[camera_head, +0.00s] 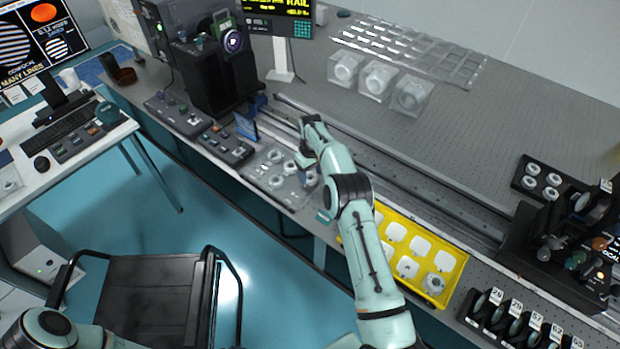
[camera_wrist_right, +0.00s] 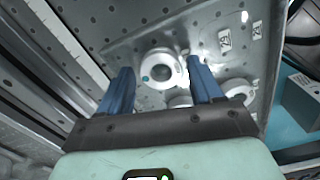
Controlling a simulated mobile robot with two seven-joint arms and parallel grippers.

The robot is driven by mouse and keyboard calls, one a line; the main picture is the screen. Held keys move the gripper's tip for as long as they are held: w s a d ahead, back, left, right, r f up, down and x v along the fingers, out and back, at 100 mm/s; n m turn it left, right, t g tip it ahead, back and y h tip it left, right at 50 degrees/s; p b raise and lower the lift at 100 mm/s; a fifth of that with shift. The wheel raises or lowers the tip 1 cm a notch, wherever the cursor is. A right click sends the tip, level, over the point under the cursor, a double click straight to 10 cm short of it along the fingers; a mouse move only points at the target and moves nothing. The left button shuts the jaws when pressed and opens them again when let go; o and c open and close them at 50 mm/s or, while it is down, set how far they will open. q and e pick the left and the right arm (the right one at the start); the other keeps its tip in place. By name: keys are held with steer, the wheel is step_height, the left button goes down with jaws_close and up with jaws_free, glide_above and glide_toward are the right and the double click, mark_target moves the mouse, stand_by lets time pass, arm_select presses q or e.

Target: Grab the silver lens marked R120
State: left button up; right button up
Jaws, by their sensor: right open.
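Several round silver lenses sit on a grey tray (camera_head: 252,178) on the optical table, left of my right gripper (camera_head: 306,163) in the head view. In the right wrist view my right gripper (camera_wrist_right: 160,72) is open, its two blue fingers apart. A silver ring lens (camera_wrist_right: 158,69) with a blue dot shows between the fingertips. Whether the fingers are level with it, I cannot tell. Another lens (camera_wrist_right: 239,90) is to the right, and one more is partly hidden behind the gripper. Small white labels (camera_wrist_right: 225,40) lie on the tray; I cannot read R120 on any. My left gripper is out of view.
A yellow tray (camera_head: 457,263) with white pieces lies beside my right arm. A long rail (camera_head: 400,170) runs behind the lens tray. Control boxes (camera_head: 180,114) stand to its left. Clear cubes (camera_head: 378,80) stand farther back. Open perforated table top lies right of the cubes.

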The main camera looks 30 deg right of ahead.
steer(key=shift+f, duration=0.55)
steer(key=c, duration=0.8)
steer(key=shift+r, duration=0.2)
